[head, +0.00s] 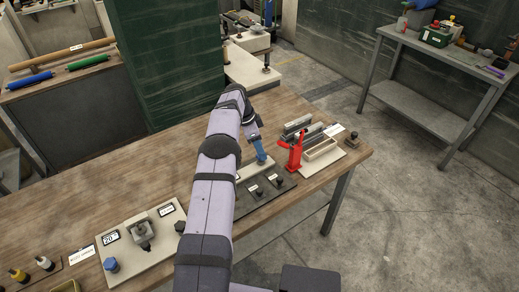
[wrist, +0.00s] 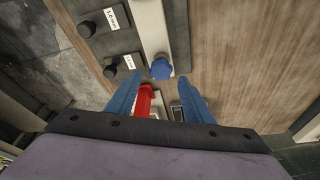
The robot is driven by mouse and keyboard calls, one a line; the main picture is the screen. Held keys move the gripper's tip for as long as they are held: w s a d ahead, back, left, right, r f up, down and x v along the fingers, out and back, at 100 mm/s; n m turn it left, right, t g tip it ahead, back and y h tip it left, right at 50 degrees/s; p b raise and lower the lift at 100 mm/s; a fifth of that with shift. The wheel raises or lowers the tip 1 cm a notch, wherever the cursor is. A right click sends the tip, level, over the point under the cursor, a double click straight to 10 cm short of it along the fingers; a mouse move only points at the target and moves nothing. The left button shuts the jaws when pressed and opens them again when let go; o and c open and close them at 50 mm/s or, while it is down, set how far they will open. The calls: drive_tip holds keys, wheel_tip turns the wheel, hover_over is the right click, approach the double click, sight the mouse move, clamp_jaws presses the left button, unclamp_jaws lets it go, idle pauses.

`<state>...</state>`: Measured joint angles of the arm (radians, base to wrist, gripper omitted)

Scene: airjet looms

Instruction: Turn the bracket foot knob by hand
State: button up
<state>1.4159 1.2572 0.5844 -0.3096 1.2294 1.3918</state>
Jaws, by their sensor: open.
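A blue lobed knob (wrist: 161,67) sits on a pale bar (wrist: 150,25) in the wrist view, just beyond and between my fingertips. My gripper (wrist: 160,79) has its two blue fingers apart with nothing held between them. I cannot tell whether the fingertips touch the knob. In the head view my gripper (head: 260,158) points down over the pale bar, and it and the arm hide this knob. Another blue knob (head: 110,264) stands on a beige plate (head: 133,262) at the lower left, beside a grey metal bracket (head: 143,232). No label marks either knob as the bracket foot knob.
A red upright clamp (head: 295,150) stands close right of my gripper, near a beige tray (head: 321,150). A dark plate (head: 270,202) with black knobs lies in front. The wooden table (head: 80,215) has bare room at left.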

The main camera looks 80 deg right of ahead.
drive_tip(key=shift+r+p, duration=0.95)
drive_tip(key=shift+r, duration=0.95)
drive_tip(key=d+b+v, duration=0.1)
drive_tip(key=b+v, duration=0.1)
drive_tip(key=v, duration=0.5)
drive_tip(key=shift+a, duration=0.55)
drive_tip(key=shift+w+r, duration=0.1)
